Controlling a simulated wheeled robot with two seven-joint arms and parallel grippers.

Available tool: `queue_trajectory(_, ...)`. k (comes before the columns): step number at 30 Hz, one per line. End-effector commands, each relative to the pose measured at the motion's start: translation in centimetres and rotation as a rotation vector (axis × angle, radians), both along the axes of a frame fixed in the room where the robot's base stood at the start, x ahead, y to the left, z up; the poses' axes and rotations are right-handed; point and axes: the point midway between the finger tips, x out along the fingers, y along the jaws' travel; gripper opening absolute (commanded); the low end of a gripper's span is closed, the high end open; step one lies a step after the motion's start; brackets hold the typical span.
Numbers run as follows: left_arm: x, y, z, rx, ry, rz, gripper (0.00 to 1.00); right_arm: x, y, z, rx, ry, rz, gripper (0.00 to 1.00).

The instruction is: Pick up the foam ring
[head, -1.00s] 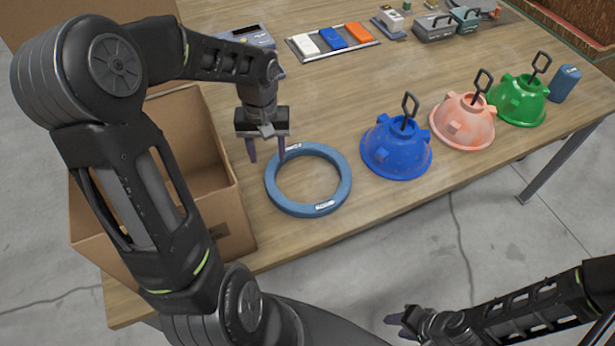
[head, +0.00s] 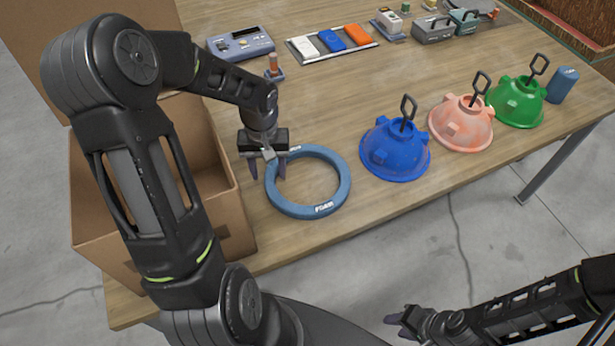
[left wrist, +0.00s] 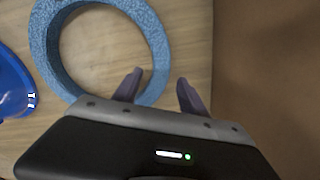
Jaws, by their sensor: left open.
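The blue foam ring (head: 338,190) lies flat on the wooden table. My left gripper (head: 267,174) is open at the ring's left side, pointing down. One finger is outside the ring and the other is over its inner edge. In the left wrist view, part of the ring's band (left wrist: 157,70) shows between the two open fingertips (left wrist: 160,88). I cannot tell how far down the fingers reach. My right gripper (head: 403,322) is low at the bottom right, off the table, and its jaws are unclear.
An open cardboard box (head: 215,170) stands left of the ring, close to my left arm. Blue (head: 385,155), pink (head: 465,128) and green (head: 518,103) domes with black handles stand to the right. A tray of coloured blocks (head: 371,41) is at the back.

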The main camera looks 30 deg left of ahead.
Motion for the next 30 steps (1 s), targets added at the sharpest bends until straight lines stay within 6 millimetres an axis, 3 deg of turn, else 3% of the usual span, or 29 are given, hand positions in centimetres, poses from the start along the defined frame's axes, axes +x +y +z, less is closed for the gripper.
queue_trajectory(6, 0.0, 0.0, -2.3, 0.000, 0.000, 0.000, 0.50, 0.0, 0.0, 0.2, 0.000, 0.000, 0.000, 0.36)
queue_trajectory(23, 0.0, 0.0, -2.3, 0.001, -0.001, 0.000, 0.50, 0.0, 0.0, 0.2, 0.000, 0.000, 0.000, 0.36)
queue_trajectory(30, 0.0, 0.0, -2.3, 0.001, -0.001, 0.000, 0.33, 0.0, 0.0, 0.2, 0.000, 0.000, 0.000, 0.36)
